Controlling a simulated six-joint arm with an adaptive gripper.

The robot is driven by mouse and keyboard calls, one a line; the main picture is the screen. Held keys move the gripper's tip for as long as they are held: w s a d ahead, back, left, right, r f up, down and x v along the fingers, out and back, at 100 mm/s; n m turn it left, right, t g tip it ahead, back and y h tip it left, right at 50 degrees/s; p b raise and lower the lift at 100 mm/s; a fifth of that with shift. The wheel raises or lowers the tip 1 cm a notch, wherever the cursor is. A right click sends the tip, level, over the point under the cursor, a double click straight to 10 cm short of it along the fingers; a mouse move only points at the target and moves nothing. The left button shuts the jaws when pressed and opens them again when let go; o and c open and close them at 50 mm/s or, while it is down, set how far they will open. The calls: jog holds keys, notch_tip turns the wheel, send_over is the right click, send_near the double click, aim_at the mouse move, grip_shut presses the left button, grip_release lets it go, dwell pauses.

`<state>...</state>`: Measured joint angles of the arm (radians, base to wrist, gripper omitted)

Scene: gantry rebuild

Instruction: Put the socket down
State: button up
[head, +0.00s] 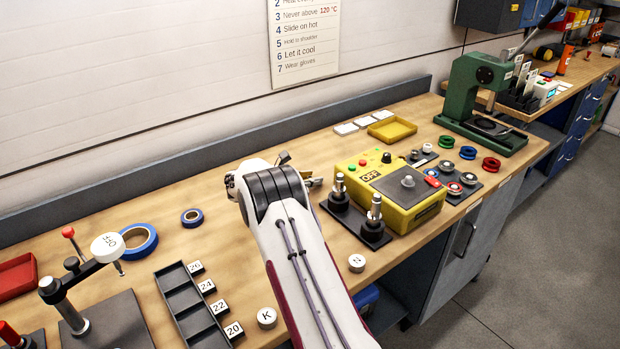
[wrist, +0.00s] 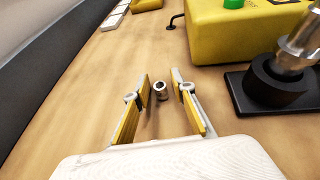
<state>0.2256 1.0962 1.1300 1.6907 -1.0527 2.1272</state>
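The socket (wrist: 160,91) is a small metal cylinder with a dark open end in the wrist view. It appears to be on or just above the wooden bench; any small gap under it cannot be told. My gripper (wrist: 160,77) has its two yellow-padded fingers apart, one on each side of the socket. Bare wood shows between the socket and both fingers, so neither seems to touch it. In the head view my arm hides the socket and most of my gripper.
A yellow control box (head: 403,191) and a dark base with two metal posts (head: 374,218) stand close on the right. A slotted dark tray (head: 190,305), a blue tape roll (head: 192,217) and a white K disc (head: 267,317) lie left. Bare bench (head: 330,150) extends behind my arm.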

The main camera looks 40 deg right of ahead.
jog(key=shift+r, duration=0.1)
dwell(0.3)
jog(key=shift+a+r, duration=0.25)
jog(key=shift+a, duration=0.1)
jog(key=v, duration=1.1)
jog(key=shift+a+f, duration=0.1)
jog(key=shift+a, duration=0.05)
dwell(0.3)
